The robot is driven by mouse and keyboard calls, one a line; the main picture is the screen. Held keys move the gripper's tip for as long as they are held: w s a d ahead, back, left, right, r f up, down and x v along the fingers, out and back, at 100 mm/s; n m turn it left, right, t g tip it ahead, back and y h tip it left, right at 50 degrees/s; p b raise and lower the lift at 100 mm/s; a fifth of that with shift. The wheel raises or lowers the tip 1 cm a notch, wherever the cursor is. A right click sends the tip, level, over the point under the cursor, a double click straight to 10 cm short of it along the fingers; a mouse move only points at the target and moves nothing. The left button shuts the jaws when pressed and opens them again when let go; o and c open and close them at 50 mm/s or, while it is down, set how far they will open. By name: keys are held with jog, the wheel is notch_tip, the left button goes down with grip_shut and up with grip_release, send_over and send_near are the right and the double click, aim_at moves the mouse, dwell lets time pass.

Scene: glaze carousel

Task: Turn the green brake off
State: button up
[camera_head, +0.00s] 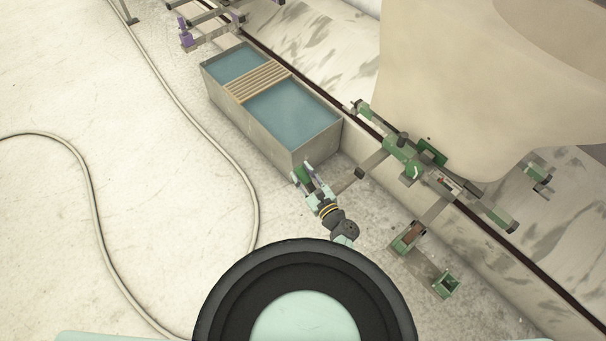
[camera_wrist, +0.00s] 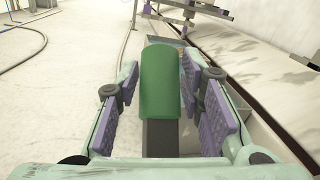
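The green brake handle (camera_wrist: 160,82) is a rounded green grip on a dark grey bar, in the middle of the wrist view. In the head view it is a small green piece (camera_head: 302,174) by the near corner of the basin, partly hidden by my gripper. My gripper (camera_wrist: 158,105) has its two purple-padded fingers on either side of the handle. A gap shows between the left pad and the handle; the right pad is very close to it, and I cannot tell if it touches. In the head view my gripper (camera_head: 303,171) reaches up from my arm to the handle.
A grey basin (camera_head: 253,131) with blue liquid and a slatted rack stands just beyond. To the right are a green clamp mechanism (camera_head: 405,152) on a dark rail and a large beige body (camera_head: 470,80). Green-ended brackets (camera_head: 446,284) sit lower right. A hose (camera_head: 215,140) crosses the open floor left.

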grip_shut()
dwell(0.4)
